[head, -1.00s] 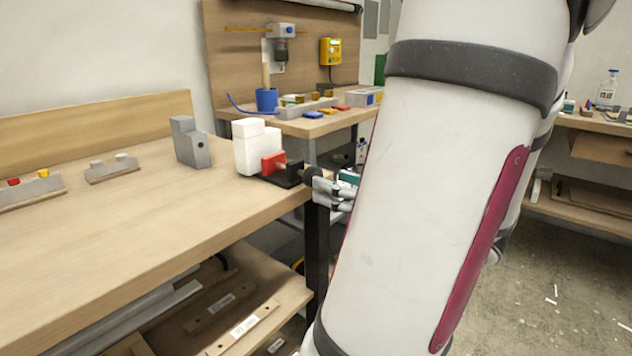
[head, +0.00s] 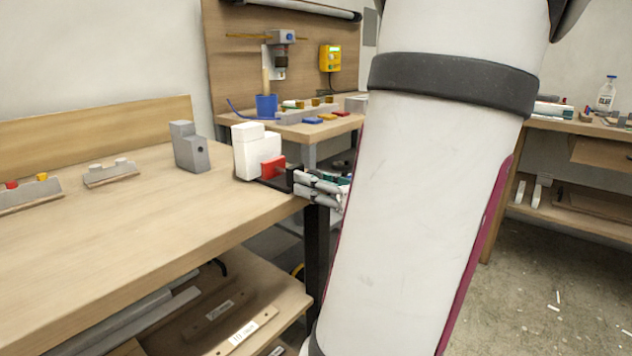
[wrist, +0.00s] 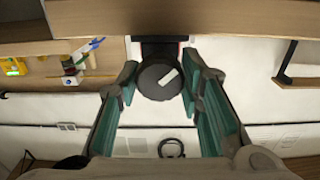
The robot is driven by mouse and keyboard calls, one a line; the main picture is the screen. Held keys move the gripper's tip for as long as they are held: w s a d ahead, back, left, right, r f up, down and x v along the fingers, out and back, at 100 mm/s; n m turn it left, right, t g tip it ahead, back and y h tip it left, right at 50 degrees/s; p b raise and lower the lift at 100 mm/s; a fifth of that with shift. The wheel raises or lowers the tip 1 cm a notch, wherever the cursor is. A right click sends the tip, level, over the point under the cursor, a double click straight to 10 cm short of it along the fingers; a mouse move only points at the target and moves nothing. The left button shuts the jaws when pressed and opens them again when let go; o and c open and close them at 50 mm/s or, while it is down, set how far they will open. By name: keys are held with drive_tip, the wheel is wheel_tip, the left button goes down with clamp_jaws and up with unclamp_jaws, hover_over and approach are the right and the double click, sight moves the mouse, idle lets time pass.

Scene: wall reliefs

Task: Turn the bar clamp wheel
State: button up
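The bar clamp is at the near right corner of the wooden bench in the head view, with a red jaw (head: 272,168) beside a white stepped block (head: 250,150). Its wheel (wrist: 160,77) shows in the wrist view as a dark round knob with a pale mark. My gripper (head: 305,186) is at the clamp's outer end, and its fingers hide most of the wheel there. In the wrist view my gripper (wrist: 159,88) has one finger on each side of the wheel. The fingers are apart, with narrow gaps to the wheel.
A grey block (head: 190,148) and small rails with colored pegs sit further left on the bench (head: 130,215). My arm covers much of the head view. The bench edge lies just below the clamp.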

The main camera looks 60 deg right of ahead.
drive_tip(key=shift+w+f+m+b, duration=0.15)
drive_tip(key=shift+m+b, duration=0.45)
drive_tip(key=shift+b, duration=0.8)
